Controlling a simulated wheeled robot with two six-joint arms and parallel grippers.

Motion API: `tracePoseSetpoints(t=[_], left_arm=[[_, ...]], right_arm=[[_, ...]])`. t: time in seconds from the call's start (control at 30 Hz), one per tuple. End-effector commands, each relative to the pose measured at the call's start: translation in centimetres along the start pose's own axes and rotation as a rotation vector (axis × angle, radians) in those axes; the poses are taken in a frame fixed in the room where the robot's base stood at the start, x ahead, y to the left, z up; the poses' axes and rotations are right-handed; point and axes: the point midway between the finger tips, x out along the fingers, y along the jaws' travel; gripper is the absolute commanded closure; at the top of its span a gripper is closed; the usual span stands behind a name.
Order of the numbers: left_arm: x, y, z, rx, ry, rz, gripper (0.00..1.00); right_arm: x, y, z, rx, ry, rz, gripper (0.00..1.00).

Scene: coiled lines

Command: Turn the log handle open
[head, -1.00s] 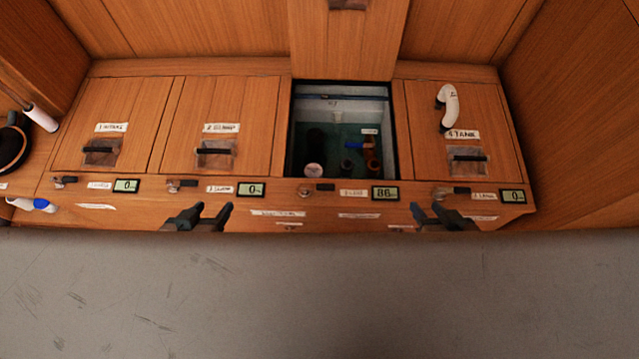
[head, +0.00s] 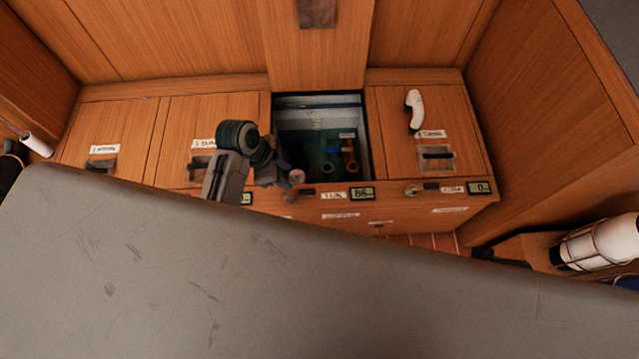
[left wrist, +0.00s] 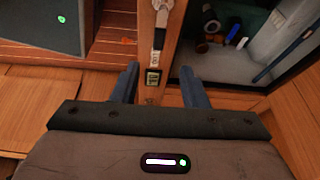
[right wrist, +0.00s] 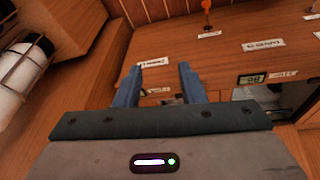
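The third bay (head: 367,140) from the left is uncovered, and its front label looks like "3 LOG", though small. Inside it a blue handle (head: 333,150) sits beside an orange-brown fitting (head: 349,157); I take this as the log handle. The blue handle (left wrist: 241,42) also shows in the left wrist view, up and right of my left gripper (left wrist: 160,70), which is open and empty. In the head view my left gripper (head: 275,168) is at the bay's front left edge, not touching the handle. My right gripper (right wrist: 160,67) is open and empty, low before the front panel.
A small switch and display (head: 361,193) sit on the front edge. A raised wooden panel (head: 316,50) stands behind.

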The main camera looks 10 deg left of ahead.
Motion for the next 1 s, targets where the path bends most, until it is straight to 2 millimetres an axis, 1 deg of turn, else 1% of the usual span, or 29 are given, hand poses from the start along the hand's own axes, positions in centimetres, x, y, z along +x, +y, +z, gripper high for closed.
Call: tracePoseSetpoints(t=[0.07, 0.17, 0.27, 0.43, 0.5, 0.63, 0.8, 1.0], left_arm=[[0.1, -0.1, -0.1, 0.022, -0.002, 0.016, 0.6], [1.0, 0.0, -0.1, 0.026, -0.002, 0.022, 0.6], [2.7, 0.1, -0.1, 0.025, -0.002, 0.022, 0.6], [6.0, 0.1, -0.1, 0.024, -0.001, 0.021, 0.6], [7.3, 0.1, 0.0, 0.023, -0.002, 0.019, 0.6], [9.2, 0.1, -0.1, 0.024, -0.002, 0.018, 0.6], [10.5, 0.1, 0.0, 0.024, -0.003, 0.017, 0.6], [10.7, 0.1, -0.1, 0.025, -0.004, 0.015, 0.6]], right_arm=[[-0.2, 0.1, 0.0, -0.001, -0.01, 0.005, 0.64], [-0.5, 0.1, 0.1, -0.002, -0.009, 0.006, 0.64], [-1.3, 0.1, 0.1, -0.003, -0.003, 0.006, 0.64], [-3.1, 0.0, 0.1, -0.005, 0.012, 0.005, 0.64], [-3.1, -0.1, 0.0, -0.005, 0.025, 0.0, 0.64], [-3.0, -0.4, -0.1, -0.003, 0.049, -0.011, 0.64], [-2.7, -0.7, -0.4, 0.0, 0.074, -0.021, 0.64], [-2.7, -0.7, -0.4, 0.0, 0.079, -0.023, 0.64]])
